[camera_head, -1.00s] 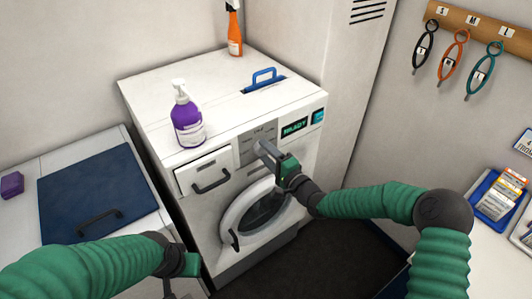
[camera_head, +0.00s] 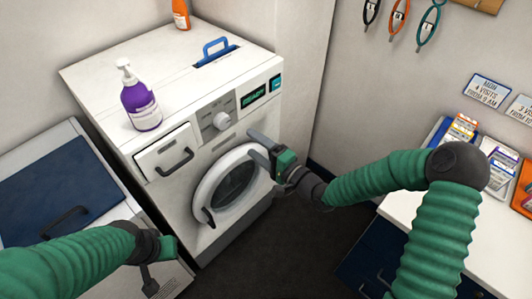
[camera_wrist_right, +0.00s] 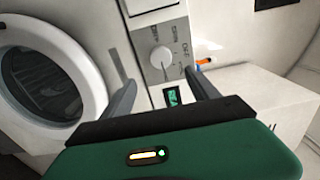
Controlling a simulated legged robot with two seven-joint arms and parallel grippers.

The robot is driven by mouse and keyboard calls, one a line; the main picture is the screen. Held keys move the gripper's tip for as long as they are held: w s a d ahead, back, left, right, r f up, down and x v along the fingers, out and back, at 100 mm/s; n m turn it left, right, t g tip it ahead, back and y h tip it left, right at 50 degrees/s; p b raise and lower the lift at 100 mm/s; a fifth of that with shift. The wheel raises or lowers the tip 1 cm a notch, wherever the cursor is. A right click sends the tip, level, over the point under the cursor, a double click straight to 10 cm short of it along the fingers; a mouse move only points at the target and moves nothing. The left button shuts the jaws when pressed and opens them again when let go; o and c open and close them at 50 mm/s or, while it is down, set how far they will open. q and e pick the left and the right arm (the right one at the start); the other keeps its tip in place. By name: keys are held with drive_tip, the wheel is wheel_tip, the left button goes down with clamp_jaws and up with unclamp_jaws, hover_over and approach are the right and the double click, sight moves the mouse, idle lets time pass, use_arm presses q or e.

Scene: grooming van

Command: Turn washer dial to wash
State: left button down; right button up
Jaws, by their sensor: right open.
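The washer (camera_head: 255,125) is a white front-loader with a round door (camera_head: 232,187). Its round white dial (camera_head: 221,122) sits on a grey panel, left of a small display (camera_head: 253,97) that reads READY in green.
A purple pump bottle (camera_head: 141,100) and an orange bottle (camera_head: 181,14) stand on the washer. A drawer (camera_head: 168,154) is left of the dial. A white counter (camera_head: 455,225) is at right. Dark floor lies in front.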

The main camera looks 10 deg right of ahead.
drive_tip(key=v, duration=0.4)
drive_tip(key=shift+s+d, duration=0.25)
drive_tip(key=shift+s, duration=0.05)
drive_tip(key=shift+f, duration=0.1)
drive_tip(key=s+d+f+n+g+h, duration=0.7)
drive_tip(key=s+f+n+h, duration=0.1)
drive_tip(key=f, duration=0.3)
drive_tip(key=s+d+r+n+g+h, duration=0.1)
drive_tip(key=s+g, duration=0.1)
drive_tip(key=s, duration=0.4)
drive_tip(key=s+d+r+n+g+h, duration=0.1)
drive_tip(key=s+r+n+g, duration=0.1)
drive_tip(key=s, duration=0.4)
drive_tip(key=shift+s+d+r+g+h, duration=0.15)
drive_tip(key=shift+s+d+g+h, duration=0.15)
drive_tip(key=shift+s+d+g, duration=0.15)
